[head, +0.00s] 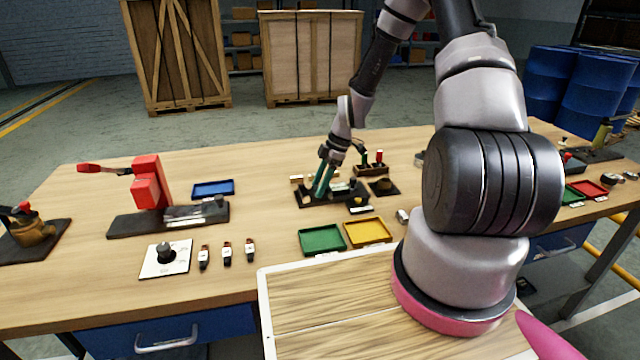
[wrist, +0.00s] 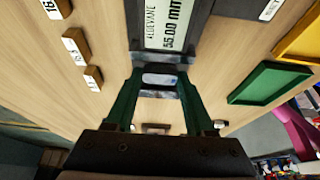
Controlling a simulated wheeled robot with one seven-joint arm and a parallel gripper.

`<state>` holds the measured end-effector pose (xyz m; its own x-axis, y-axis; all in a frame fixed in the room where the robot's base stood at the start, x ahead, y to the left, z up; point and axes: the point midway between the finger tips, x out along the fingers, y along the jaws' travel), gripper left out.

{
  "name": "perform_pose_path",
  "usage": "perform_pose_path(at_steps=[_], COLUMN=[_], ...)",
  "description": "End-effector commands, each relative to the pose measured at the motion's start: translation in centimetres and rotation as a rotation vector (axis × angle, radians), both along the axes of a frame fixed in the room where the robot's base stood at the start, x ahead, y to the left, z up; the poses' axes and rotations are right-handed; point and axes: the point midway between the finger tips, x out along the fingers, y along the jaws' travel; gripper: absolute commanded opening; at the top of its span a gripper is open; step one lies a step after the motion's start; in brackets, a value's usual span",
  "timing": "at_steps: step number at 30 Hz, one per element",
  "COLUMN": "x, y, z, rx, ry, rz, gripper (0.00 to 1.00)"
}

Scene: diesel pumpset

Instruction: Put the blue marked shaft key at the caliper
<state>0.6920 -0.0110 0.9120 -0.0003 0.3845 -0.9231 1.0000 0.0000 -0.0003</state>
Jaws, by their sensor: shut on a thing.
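My gripper (head: 324,186) has green fingers and reaches down at the dark stand in the middle of the bench. In the wrist view its fingers (wrist: 158,85) are shut on a small pale metal piece with a bluish face, the blue marked shaft key (wrist: 159,79). The caliper (wrist: 166,28), a dark body with a display reading 55.00 mm, lies just beyond the fingertips. In the head view its dark stand (head: 349,190) is partly hidden by the fingers. I cannot tell whether the key touches the caliper.
A green tray (head: 322,239) and a yellow tray (head: 368,232) lie in front. Small labelled wooden blocks (wrist: 76,42) stand beside the caliper. A wooden rack (head: 371,169) stands behind. A red tool on a dark base (head: 150,183) and a blue tray (head: 213,189) are left.

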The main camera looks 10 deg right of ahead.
Motion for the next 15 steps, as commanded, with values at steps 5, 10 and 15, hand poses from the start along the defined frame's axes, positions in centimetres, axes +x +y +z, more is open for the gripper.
perform_pose_path(at_steps=[5, 10, 15], x=[0.01, 0.02, 0.02], y=[0.0, -0.01, -0.01], z=[-0.29, -0.53, -0.49], rx=[0.0, 0.0, 0.0], ry=[0.0, 0.0, 0.0], rz=[0.0, 0.0, 0.0], gripper=[0.0, 0.0, 0.89])
